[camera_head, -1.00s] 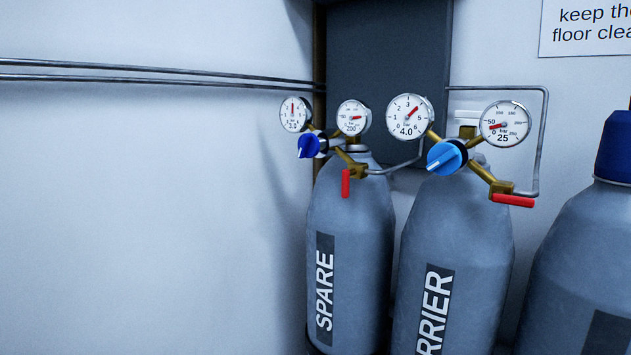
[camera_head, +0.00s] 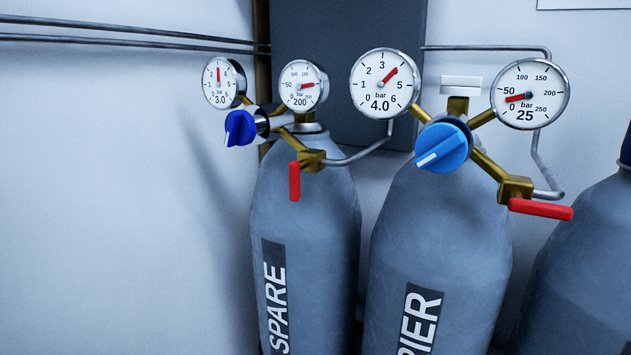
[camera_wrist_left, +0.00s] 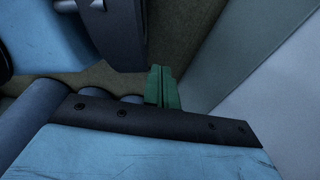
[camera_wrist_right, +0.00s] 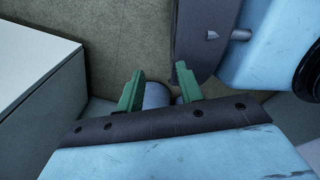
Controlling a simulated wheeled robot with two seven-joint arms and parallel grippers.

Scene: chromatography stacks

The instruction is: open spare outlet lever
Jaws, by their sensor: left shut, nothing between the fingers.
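The spare cylinder (camera_head: 305,230) stands left of the carrier cylinder (camera_head: 440,240). Its red outlet lever (camera_head: 294,181) hangs straight down from a brass valve (camera_head: 310,160), across the line of the outlet pipe. The carrier's red lever (camera_head: 540,209) lies nearly level, in line with its valve. Neither gripper shows in the head view. In the left wrist view my left gripper (camera_wrist_left: 163,87) has its green fingers together, empty, above the floor. In the right wrist view my right gripper (camera_wrist_right: 159,85) has its green fingers apart with nothing held between them.
The spare's dark blue knob (camera_head: 240,128) and two gauges sit just above the lever. The carrier's blue knob (camera_head: 442,147) is to the right. A third cylinder (camera_head: 585,270) stands at the far right. The space before the left wall (camera_head: 110,200) is clear.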

